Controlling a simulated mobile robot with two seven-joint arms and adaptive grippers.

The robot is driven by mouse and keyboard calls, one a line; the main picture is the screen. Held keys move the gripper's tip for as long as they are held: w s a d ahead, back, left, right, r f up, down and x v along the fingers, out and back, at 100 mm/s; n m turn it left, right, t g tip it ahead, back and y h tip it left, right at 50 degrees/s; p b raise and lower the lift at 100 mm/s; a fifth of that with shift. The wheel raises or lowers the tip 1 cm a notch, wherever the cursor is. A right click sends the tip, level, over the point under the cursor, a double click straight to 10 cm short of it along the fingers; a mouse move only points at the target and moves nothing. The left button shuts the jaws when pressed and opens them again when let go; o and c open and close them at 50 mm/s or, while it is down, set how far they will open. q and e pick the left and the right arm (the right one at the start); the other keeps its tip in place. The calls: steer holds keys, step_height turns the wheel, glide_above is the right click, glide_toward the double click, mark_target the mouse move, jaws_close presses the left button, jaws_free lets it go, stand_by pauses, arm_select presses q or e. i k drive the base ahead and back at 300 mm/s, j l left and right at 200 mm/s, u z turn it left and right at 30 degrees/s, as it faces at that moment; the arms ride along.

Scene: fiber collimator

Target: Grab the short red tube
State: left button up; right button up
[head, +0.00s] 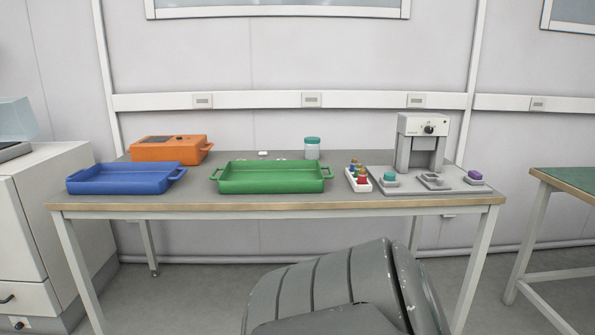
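A small white rack (350,181) stands on the table, just right of the green tray. It holds several small coloured pieces, some red, with yellow, blue and green also showing. A short red piece (363,181) sits at the rack's near right end. It is too small here to tell for sure whether it is the short red tube. Neither of my grippers is in view.
A green tray (272,190) and a blue tray (124,190) lie empty on the table. An orange device (168,149) stands behind the blue tray. A grey-white machine (422,128) stands right of the rack, with teal and purple pieces near it. A teal-lidded jar (312,152) stands behind.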

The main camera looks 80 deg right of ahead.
mark_target(362, 178)
steer(key=z, duration=2.9)
